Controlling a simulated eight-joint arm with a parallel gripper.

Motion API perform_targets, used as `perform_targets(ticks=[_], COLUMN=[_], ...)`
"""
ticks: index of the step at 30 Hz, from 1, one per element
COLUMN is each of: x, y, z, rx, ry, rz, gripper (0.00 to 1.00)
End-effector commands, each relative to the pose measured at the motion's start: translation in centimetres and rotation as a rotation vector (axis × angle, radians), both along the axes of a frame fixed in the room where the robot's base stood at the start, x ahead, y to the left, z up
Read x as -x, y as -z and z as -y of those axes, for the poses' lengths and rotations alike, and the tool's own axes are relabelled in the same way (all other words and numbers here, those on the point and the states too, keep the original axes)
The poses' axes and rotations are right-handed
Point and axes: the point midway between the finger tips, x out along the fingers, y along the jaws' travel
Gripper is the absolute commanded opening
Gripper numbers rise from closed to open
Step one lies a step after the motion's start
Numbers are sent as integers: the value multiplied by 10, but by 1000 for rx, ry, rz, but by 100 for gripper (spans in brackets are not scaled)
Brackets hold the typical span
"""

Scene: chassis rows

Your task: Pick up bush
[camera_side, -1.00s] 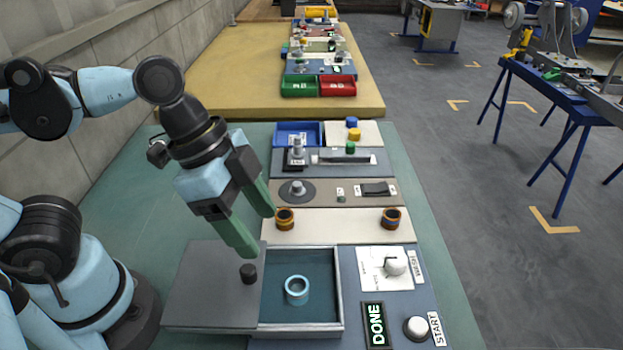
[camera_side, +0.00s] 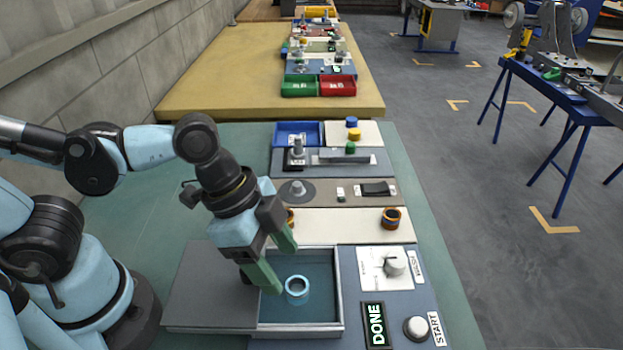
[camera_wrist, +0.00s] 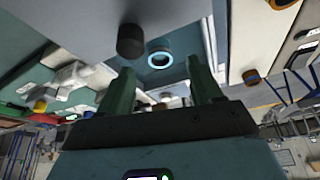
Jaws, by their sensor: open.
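The bush is a light-blue ring (camera_side: 297,289) lying in the teal-floored tray (camera_side: 339,290), with its hole facing up. It also shows in the wrist view as a bright blue ring (camera_wrist: 160,57), beyond my fingertips. My gripper (camera_side: 279,262) is open, its green fingers tilted down over the tray's upper left part. The fingers are empty. The nearer finger appears close to the ring's left side in the side view; I cannot tell its exact height above the ring. In the wrist view the two fingers (camera_wrist: 161,80) stand apart.
A grey sliding lid (camera_side: 212,290) with a black knob (camera_wrist: 131,41) lies left of the tray. Two brown-orange rings, one (camera_side: 391,218) at right, sit on the cream strip behind. A DONE display (camera_side: 375,324), a START button (camera_side: 417,327) and a white dial (camera_side: 394,265) are to the right.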

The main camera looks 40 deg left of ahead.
Motion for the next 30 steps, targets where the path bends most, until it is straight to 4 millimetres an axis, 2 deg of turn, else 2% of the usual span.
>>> perform_targets(ticks=[18,30], x=[-11,-12], y=[38,44], z=[20,22], rx=[0,2], ry=[1,1], rz=[2,1], gripper=[65,65])
